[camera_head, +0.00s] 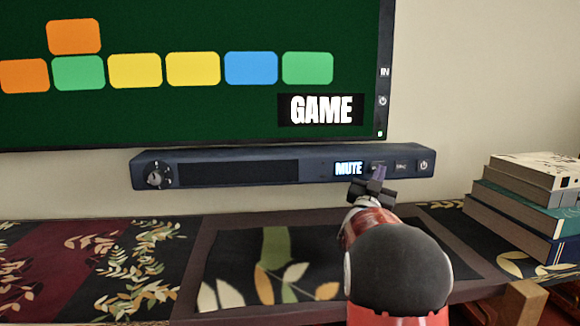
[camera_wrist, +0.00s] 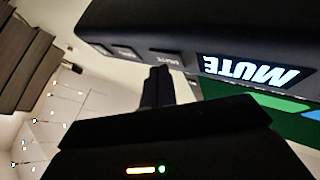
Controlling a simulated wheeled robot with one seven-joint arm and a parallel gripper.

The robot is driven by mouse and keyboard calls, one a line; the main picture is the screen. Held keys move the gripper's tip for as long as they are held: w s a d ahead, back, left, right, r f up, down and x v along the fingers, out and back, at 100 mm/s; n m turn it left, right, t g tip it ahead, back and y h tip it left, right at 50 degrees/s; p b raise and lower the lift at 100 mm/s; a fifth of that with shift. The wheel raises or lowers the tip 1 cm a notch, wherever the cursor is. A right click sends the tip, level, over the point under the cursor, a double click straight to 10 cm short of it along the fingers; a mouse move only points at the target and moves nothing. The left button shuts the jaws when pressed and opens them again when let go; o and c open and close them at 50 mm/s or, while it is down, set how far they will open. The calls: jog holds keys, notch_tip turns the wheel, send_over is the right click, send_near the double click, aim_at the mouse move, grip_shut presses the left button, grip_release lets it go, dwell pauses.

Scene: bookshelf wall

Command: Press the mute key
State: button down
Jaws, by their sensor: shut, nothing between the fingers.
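A dark blue soundbar (camera_head: 240,172) stands below the screen. Its small display (camera_head: 349,168) is lit and reads MUTE; the display also shows upside down in the wrist view (camera_wrist: 250,70). Right of the display is a row of keys. The mute key (camera_wrist: 165,57) shows in the wrist view with its label inverted; in the head view my gripper mostly hides it. My gripper (camera_head: 379,176) is shut and empty, its fingertips right at the mute key. In the wrist view the fingertips (camera_wrist: 160,73) are close against that key; I cannot tell whether they touch.
A neighbouring key (camera_head: 402,166) and a power key (camera_head: 424,165) sit to the right. A round knob (camera_head: 157,174) is at the soundbar's left end. The screen (camera_head: 200,110) above reads GAME. Stacked books (camera_head: 520,215) stand at the right. The patterned shelf top (camera_head: 140,265) is clear at left.

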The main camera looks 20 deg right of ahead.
jog(key=shift+w, duration=0.25)
dwell(0.3)
jog(key=shift+s+b, duration=0.2)
jog(key=shift+b, duration=0.2)
jog(key=shift+s+a+b, duration=0.1)
jog(key=shift+s+b, duration=0.4)
jog(key=shift+s, duration=0.1)
jog(key=s+b, duration=0.2)
jog(key=s+a+b, duration=0.1)
jog(key=s+b, duration=0.1)
jog(key=s, duration=0.1)
jog(key=shift+s+a, duration=0.2)
jog(key=shift+s, duration=0.1)
dwell(0.8)
